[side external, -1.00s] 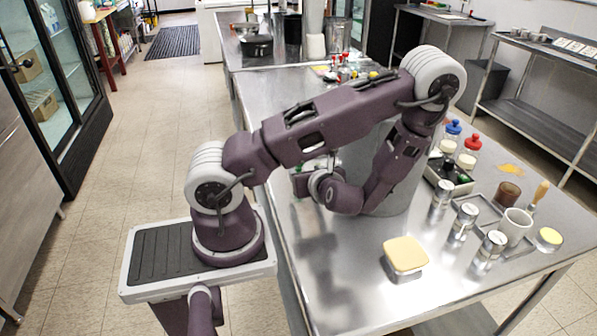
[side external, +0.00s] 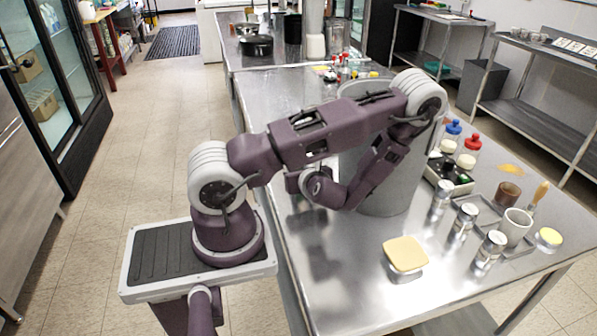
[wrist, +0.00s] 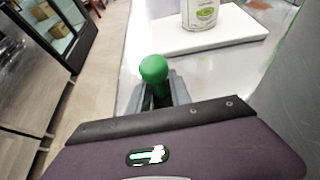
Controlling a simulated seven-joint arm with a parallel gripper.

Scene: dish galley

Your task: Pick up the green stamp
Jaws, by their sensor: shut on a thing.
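The green stamp (wrist: 154,69) shows its round green knob at the middle of the wrist view. My gripper (wrist: 160,92) is shut on it, with the grey fingers around the part below the knob. The stamp's lower part is hidden by the fingers and the hand. In the side view my gripper is mostly hidden behind my wrist, and I cannot make out the stamp there.
A large grey pot (side external: 394,196) stands right beside my forearm. A white board (wrist: 222,31) bearing a labelled container (wrist: 201,14) lies ahead. Metal shakers (side external: 464,222), a mug (side external: 515,226) and a yellow-topped block (side external: 405,254) stand right. The front left of the table is clear.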

